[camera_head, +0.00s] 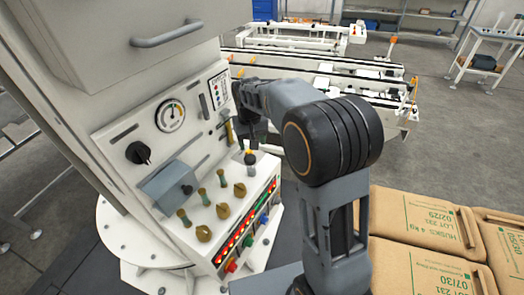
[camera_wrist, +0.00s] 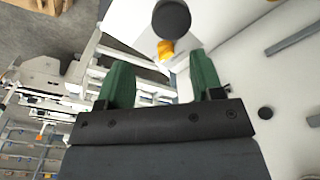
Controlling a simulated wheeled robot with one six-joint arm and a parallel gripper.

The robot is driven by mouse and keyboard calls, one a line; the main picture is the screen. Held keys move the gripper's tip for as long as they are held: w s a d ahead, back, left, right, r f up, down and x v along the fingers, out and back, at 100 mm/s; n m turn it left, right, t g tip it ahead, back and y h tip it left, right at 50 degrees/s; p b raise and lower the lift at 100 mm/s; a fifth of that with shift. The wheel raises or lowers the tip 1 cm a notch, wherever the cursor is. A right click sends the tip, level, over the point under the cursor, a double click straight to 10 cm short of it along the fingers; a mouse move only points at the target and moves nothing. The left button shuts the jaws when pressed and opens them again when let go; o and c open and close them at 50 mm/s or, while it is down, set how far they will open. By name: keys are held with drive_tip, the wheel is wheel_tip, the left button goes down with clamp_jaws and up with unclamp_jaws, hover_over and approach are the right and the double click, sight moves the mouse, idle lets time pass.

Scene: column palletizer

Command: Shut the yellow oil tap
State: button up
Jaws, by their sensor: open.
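In the wrist view, a small yellow part (camera_wrist: 166,49), which looks like the oil tap, lies just beyond and between my fingertips, with a round black knob above it. In the head view, a small yellow and black fitting (camera_head: 250,152) on the right side of the white control panel looks like the same part. My gripper (camera_wrist: 160,62) is open, its two green fingers apart with nothing between them. The fingers appear apart from the yellow part. In the head view my arm hides most of the gripper. Whether the tap is open or shut cannot be told.
The white panel (camera_head: 118,133) carries a gauge (camera_head: 170,115), a black dial (camera_head: 138,152), a grey-blue box (camera_head: 167,186) and several brass knobs close together. A row of lit red indicators (camera_head: 246,228) runs below.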

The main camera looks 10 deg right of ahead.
approach(249, 151)
wheel_tip(249, 151, up, 4)
drive_tip(key=w+n, duration=0.1)
drive_tip(key=shift+g, duration=0.3)
wheel_tip(249, 151, down, 13)
drive_tip(key=shift+s+d+r+p, duration=0.1)
drive_tip(key=shift+s+r+p, duration=0.05)
drive_tip(key=shift+p, duration=0.4)
drive_tip(key=shift+s+f, duration=0.15)
drive_tip(key=shift+f, duration=0.55)
drive_tip(key=shift+c, duration=0.2)
